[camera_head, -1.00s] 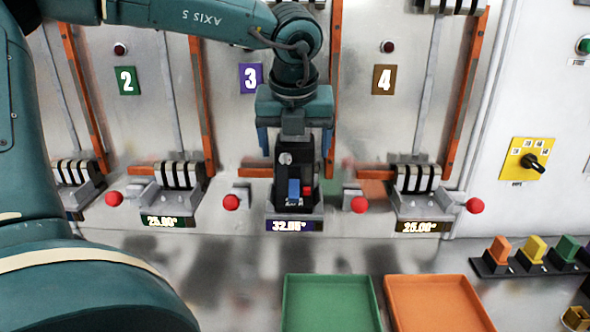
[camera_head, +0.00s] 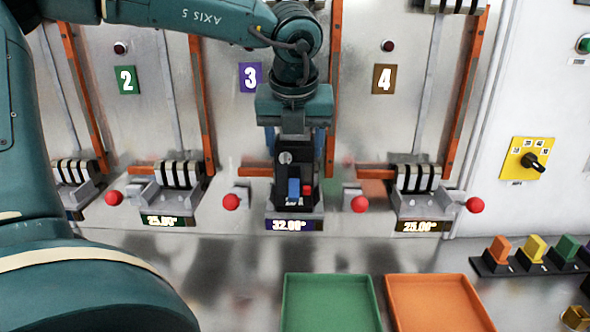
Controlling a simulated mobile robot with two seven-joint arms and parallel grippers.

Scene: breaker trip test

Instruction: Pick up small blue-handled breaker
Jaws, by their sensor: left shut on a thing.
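The small breaker (camera_head: 284,176) has a black body, a blue handle and a red button beside the handle. It stands upright in the bay below the purple number 3 sign (camera_head: 250,77), above a display reading about 32.00. My left gripper (camera_head: 295,152) reaches down from above. Its blue fingers are shut on the two sides of the breaker's upper part. The breaker's back and base in the bay are hidden. My right gripper is not in view.
Red knobs (camera_head: 231,202) and (camera_head: 359,204) flank the bay. Neighbouring bays hold grey-and-black blocks (camera_head: 416,178). A green tray (camera_head: 330,278) and an orange tray (camera_head: 438,279) lie in front. Coloured-handled pieces sit in a black rack (camera_head: 484,268) at right.

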